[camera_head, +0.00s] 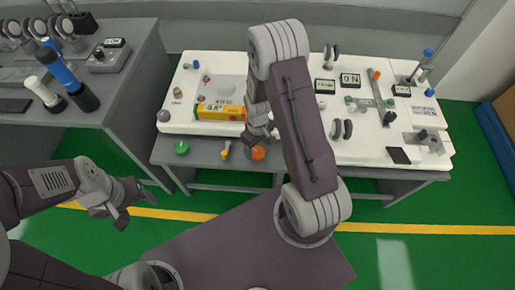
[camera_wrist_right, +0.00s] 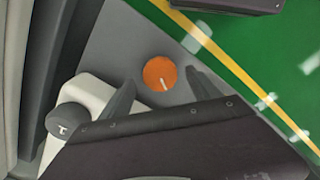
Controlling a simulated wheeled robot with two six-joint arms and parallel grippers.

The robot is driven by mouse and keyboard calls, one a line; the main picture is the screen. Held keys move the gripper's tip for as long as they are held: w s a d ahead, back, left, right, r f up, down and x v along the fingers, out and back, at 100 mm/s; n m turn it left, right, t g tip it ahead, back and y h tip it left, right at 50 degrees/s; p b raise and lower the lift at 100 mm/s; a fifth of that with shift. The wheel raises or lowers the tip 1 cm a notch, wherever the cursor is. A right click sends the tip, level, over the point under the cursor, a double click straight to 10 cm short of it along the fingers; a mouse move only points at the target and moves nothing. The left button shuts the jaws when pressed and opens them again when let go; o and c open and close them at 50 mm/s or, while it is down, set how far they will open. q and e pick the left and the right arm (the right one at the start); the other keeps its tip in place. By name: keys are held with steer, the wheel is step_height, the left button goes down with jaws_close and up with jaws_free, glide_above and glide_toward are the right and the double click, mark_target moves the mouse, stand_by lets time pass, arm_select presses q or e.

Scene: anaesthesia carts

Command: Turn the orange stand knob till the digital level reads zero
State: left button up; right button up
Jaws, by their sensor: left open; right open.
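The orange knob (camera_head: 258,153) is on the grey front strip of the middle table. In the right wrist view the knob (camera_wrist_right: 160,73) is round with a pale line pointing down and slightly right. My right gripper (camera_head: 265,136) is close above it, open. In its wrist view the two fingers (camera_wrist_right: 160,80) are on either side of the knob, with gaps, not gripping it. The yellow digital level (camera_head: 222,113) lies on the white top behind the knob. Its small display seems to read -0.8°, though blurred. My left gripper (camera_head: 128,207) is open and empty over the floor at left.
A green knob (camera_head: 181,148) and a yellow knob (camera_head: 226,150) are left of the orange one on the strip. Several displays and small fittings cover the white top (camera_head: 300,68) at right. A grey side table (camera_head: 120,85) with bottles is at far left.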

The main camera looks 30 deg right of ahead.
step_height(320, 180, up, 7)
steer(key=shift+f+p, duration=0.1)
steer(key=shift+p, duration=0.9)
step_height(320, 180, up, 4)
steer(key=t, duration=0.1)
glide_above(257, 151)
steer(key=w+a, duration=0.1)
steer(key=w, duration=0.1)
step_height(257, 151, up, 6)
steer(key=s+a+t, duration=0.1)
steer(key=s+a, duration=0.1)
steer(key=a, duration=0.1)
steer(key=s+m, duration=0.4)
steer(key=s, duration=0.5)
step_height(257, 151, up, 19)
steer(key=p, duration=1.8)
steer(key=shift+w+a+r+g+p, duration=0.15)
steer(key=shift+a+r+g+p, duration=0.05)
steer(key=shift+a+g+p, duration=0.2)
